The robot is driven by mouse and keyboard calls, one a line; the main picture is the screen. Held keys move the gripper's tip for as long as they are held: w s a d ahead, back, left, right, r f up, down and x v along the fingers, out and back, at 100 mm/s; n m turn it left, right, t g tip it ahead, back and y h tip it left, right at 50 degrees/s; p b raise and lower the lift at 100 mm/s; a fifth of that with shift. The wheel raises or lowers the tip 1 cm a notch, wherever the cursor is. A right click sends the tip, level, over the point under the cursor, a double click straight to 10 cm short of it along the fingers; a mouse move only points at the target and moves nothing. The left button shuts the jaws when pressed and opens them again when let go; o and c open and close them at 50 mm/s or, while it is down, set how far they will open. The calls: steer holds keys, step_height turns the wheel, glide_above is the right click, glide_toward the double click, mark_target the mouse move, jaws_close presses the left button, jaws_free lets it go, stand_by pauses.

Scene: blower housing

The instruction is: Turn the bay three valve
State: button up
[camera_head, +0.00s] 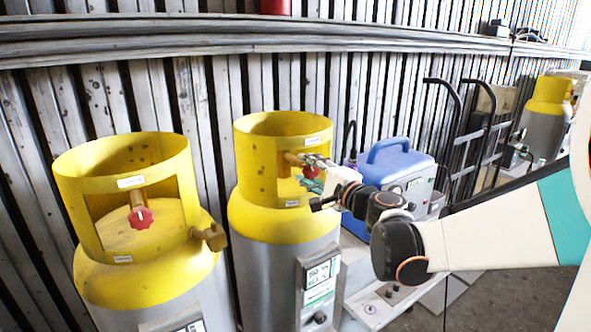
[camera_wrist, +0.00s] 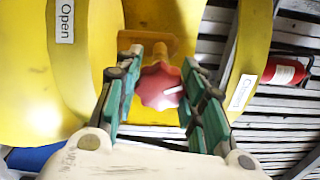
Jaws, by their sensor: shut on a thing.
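A grey cylinder with a yellow top and collar (camera_head: 250,135) stands in the middle of the head view. Its brass valve (camera_head: 293,158) shows in the collar's opening. In the wrist view its red knob (camera_wrist: 158,88) has a white mark pointing right. My gripper (camera_head: 312,172) reaches into the opening from the right. In the wrist view its green-padded fingers (camera_wrist: 160,85) are on both sides of the knob, shut on it. A label reading "Open" (camera_wrist: 65,21) is on the collar at left; another label (camera_wrist: 241,92) is at right.
A similar cylinder (camera_head: 130,255) with a red knob (camera_head: 140,217) stands at left. A blue machine (camera_head: 395,165) sits behind my wrist. A hand truck (camera_head: 470,150) and another yellow cylinder (camera_head: 545,115) are at right. A ribbed wall runs behind.

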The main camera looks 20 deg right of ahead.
steer(key=m, duration=0.4)
steer(key=shift+m, duration=0.4)
steer(key=shift+f, duration=0.1)
stand_by(0.3)
steer(key=o, duration=1.1)
